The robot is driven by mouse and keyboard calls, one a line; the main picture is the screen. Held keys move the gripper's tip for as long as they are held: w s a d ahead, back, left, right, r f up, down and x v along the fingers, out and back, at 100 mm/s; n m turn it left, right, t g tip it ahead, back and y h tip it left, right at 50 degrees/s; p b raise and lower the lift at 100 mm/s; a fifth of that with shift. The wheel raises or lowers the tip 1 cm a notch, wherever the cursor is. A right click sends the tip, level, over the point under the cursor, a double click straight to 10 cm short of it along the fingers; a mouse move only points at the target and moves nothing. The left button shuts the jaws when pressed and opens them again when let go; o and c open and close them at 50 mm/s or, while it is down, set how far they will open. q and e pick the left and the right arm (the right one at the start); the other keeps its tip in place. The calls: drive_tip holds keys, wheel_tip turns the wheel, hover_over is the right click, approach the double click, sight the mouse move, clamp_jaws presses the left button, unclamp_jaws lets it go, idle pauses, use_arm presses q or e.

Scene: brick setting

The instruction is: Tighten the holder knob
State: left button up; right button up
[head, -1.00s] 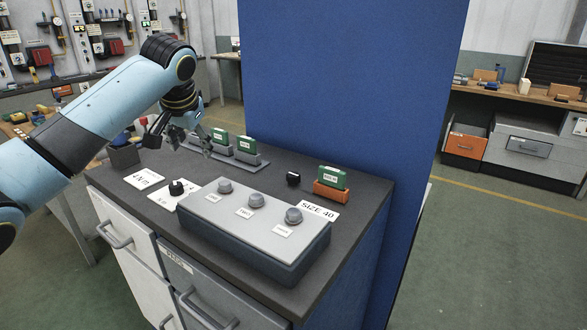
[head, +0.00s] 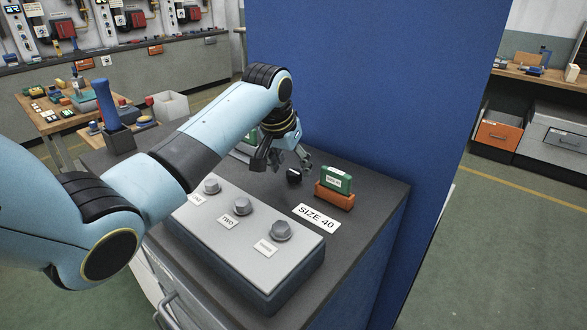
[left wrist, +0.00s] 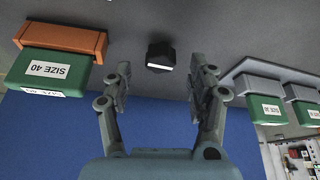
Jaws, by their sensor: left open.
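A small black knob (head: 293,177) stands on the dark bench top beside the orange holder (head: 333,199). The holder carries a green block (head: 337,180) marked SIZE 40. My left gripper (head: 280,166) is open, just to the left of the knob in the head view. In the left wrist view the black knob (left wrist: 160,54), with a white face, lies ahead of and between the open fingers (left wrist: 159,70), apart from them. The orange holder (left wrist: 62,37) is to its left there. My right gripper is not in view.
A grey box (head: 262,265) with several round grey knobs stands in front of the holder. A SIZE 40 label (head: 317,217) lies between them. Grey holders (left wrist: 275,78) with green blocks are at the right in the wrist view. A blue panel (head: 360,80) rises behind the bench.

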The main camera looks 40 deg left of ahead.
sight(294, 176)
use_arm(q)
drive_tip(key=x, duration=0.2)
drive_tip(key=shift+w+f, duration=0.15)
drive_tip(key=shift+f, duration=0.2)
drive_tip(key=c, duration=1.1)
drive_tip(key=shift+c, duration=0.2)
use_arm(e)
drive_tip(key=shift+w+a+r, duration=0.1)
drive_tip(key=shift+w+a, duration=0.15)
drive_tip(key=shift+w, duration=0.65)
